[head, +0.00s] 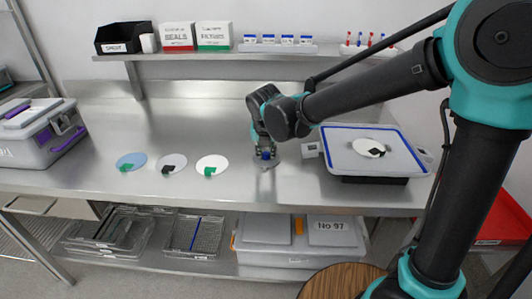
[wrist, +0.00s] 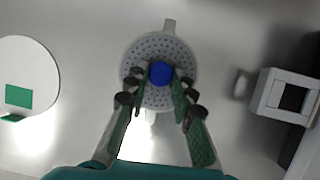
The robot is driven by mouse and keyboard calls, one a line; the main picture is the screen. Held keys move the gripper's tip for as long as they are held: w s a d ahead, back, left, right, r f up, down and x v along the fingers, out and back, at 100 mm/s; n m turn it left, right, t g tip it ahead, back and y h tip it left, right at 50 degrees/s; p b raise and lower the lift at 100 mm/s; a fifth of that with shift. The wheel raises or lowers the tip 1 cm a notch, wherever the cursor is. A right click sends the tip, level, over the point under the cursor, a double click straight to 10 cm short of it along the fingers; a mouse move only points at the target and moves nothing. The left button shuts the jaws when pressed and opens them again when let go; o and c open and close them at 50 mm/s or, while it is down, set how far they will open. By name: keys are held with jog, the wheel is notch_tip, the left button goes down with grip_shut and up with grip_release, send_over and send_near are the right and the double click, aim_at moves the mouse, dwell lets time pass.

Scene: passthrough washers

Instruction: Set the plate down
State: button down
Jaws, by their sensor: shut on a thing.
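The plate (wrist: 160,46) is a round grey perforated disc with a blue knob (wrist: 161,74) at its centre and a short pale tab at its far edge. My gripper (wrist: 162,80) is shut on the blue knob, with one finger on each side. In the head view my gripper (head: 265,155) is low over the bare middle of the steel bench (head: 200,120), and the blue knob (head: 266,155) shows between its fingertips. The plate is mostly hidden there. I cannot tell whether it touches the bench.
A white disc with a green tab (head: 217,161), a grey disc (head: 180,160) and a blue disc (head: 131,157) lie to the left. A blue-rimmed tray (head: 345,138) stands close on the right with a white disc on its lid. A purple-latched case (head: 30,148) stands far left.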

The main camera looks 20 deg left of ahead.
jog(key=shift+f, duration=0.15)
jog(key=c, duration=1.3)
grip_release()
jog(key=v, duration=1.2)
jog(key=shift+s, duration=0.1)
